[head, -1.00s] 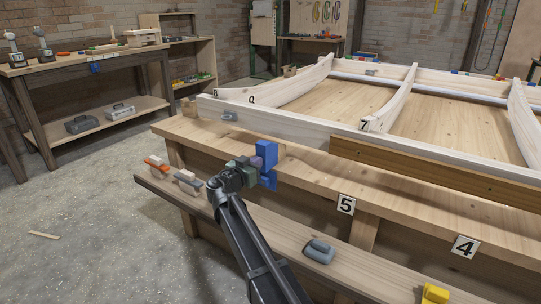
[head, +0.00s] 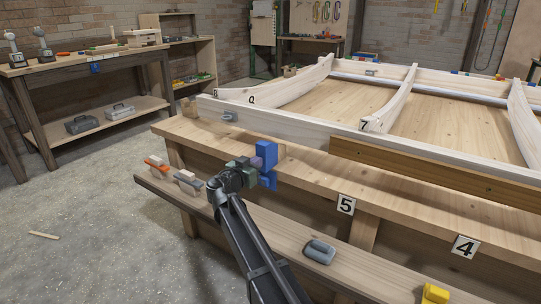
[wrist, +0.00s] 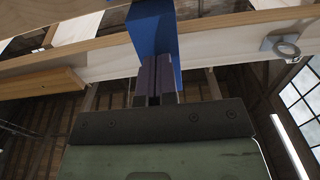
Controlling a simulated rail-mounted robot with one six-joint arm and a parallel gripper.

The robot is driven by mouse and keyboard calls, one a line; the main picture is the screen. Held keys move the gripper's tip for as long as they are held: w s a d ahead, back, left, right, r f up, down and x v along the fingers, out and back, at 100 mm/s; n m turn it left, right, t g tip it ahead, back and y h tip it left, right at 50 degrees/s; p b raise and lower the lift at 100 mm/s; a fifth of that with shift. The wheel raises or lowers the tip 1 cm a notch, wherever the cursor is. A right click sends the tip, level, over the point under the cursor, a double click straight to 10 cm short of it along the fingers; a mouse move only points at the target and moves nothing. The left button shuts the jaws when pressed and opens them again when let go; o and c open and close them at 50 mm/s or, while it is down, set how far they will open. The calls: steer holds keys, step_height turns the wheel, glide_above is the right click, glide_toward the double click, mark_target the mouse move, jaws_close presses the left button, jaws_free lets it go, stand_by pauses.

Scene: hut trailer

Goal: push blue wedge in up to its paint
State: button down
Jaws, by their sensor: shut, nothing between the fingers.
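A blue wedge (head: 266,151) stands at the near edge of the long workbench, in front of the pale timber frame. A darker blue part shows lower down at the bench edge; I cannot tell whether it belongs to the same piece. In the wrist view the blue piece (wrist: 152,32) rises straight ahead of the fingers. My gripper (head: 259,162) is shut and empty, its purple-grey fingers side by side at the blue piece. They overlap it in the wrist view (wrist: 153,75); whether they touch is unclear. No paint line can be made out.
The workbench (head: 300,169) carries the pale frame (head: 290,129) and a brown board (head: 430,165). The lower shelf holds two wooden-handled tools (head: 187,181), a grey block (head: 319,251) and a yellow block (head: 435,293). A metal eye bracket (wrist: 283,45) shows right of the wedge.

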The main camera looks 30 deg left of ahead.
mark_target(260, 146)
steer(key=shift+w, duration=0.2)
stand_by(0.5)
steer(key=shift+w, duration=1.65)
steer(key=s+r+p, duration=0.5)
steer(key=shift+r, duration=0.1)
stand_by(0.5)
